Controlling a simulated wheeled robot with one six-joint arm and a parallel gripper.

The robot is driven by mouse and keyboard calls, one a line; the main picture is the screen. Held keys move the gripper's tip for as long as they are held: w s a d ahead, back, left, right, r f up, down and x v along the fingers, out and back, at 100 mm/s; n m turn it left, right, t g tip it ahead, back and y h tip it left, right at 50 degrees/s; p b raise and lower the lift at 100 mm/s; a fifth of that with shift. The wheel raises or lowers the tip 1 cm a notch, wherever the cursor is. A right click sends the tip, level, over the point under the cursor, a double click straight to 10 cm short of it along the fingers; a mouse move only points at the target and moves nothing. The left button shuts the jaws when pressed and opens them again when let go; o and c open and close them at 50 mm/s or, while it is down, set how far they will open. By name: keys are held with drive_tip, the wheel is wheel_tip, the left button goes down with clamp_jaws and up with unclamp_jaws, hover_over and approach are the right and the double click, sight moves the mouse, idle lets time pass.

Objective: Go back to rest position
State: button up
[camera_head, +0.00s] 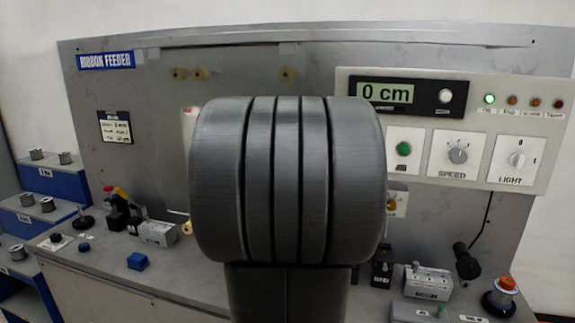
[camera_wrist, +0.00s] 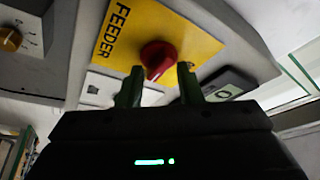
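My gripper (camera_wrist: 160,78) shows in the wrist view with its two dark fingers apart and nothing held between them. A red rotary knob (camera_wrist: 158,56) on a yellow plate marked FEEDER (camera_wrist: 195,35) lies just beyond the fingertips, in line with the gap. I cannot tell how far the fingertips are from the knob. In the head view, my own arm fills the middle and hides my gripper and the centre of the ribbon feeder panel (camera_head: 250,60).
The display (camera_head: 387,93) reads 0 cm, beside a green button (camera_head: 404,149), a SPEED dial (camera_head: 457,155) and a LIGHT switch (camera_head: 516,159). A blue block (camera_head: 138,261) and small devices crowd the bench.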

drive_tip(key=n+t, duration=0.1)
drive_tip(key=n, duration=0.1)
drive_tip(key=n+y, duration=0.1)
drive_tip(key=n, duration=0.1)
drive_tip(key=shift+d+n+t, duration=0.1)
drive_tip(key=shift+n+t, duration=0.2)
drive_tip(key=shift+t, duration=0.1)
